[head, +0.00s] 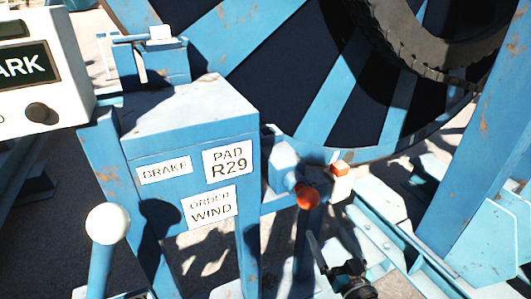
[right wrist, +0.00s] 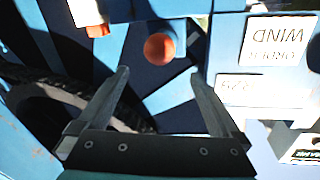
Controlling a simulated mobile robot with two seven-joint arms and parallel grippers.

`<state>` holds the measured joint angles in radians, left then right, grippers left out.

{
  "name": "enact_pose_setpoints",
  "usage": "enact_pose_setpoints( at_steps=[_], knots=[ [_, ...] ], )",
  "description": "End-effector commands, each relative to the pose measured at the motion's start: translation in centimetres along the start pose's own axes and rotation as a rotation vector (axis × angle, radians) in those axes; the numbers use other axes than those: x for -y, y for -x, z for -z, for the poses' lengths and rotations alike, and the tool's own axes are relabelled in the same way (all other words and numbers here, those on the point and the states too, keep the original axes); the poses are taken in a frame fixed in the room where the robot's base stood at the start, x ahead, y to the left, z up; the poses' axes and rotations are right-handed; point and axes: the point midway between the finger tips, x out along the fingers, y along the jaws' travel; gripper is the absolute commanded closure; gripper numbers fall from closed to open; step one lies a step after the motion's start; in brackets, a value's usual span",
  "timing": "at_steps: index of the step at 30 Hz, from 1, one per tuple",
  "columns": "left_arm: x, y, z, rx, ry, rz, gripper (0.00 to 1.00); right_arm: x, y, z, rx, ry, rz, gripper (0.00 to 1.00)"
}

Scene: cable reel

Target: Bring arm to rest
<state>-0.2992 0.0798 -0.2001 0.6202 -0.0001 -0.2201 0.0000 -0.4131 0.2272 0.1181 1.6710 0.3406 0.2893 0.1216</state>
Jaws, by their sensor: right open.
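My right gripper (head: 336,256) is low in the head view, below and slightly right of an orange-red knob (head: 307,197) on the blue stand. In the right wrist view its two dark fingers (right wrist: 163,78) are spread wide with nothing between them. The same knob (right wrist: 159,48) shows ahead, beyond the fingertips and apart from them. My left gripper is not in view.
The blue stand (head: 190,105) carries labels for brake, pad R29 and order wind. A lever with a white ball (head: 107,223) stands at the left. A blue frame post (head: 480,150) is at right.

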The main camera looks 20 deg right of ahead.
Motion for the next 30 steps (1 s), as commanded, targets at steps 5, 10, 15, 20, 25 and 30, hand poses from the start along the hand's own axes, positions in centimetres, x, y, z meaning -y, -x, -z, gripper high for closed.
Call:
enact_pose_setpoints(
  at_steps=[5, 10, 15, 20, 25, 30],
  knots=[
    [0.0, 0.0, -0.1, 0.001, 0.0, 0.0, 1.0, -0.1, 0.2, -1.5, 0.037, 0.005, -0.005, 0.0],
    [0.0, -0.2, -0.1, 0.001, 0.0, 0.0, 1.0, -0.3, 2.4, -10.0, 0.251, 0.045, -0.024, 0.0],
    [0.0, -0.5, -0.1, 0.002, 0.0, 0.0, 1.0, -0.3, 8.3, -21.7, 0.579, 0.12, -0.026, 0.0],
    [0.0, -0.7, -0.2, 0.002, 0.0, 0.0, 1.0, 0.1, 16.5, -30.8, 0.895, 0.203, 0.0, 0.0],
    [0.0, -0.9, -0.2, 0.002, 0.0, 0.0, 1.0, 0.1, 26.7, -37.3, 1.211, 0.304, 0.051, 0.0],
    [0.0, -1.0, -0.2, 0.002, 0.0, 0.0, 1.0, -0.2, 33.9, -39.8, 1.416, 0.383, 0.097, 0.0]
  ],
)
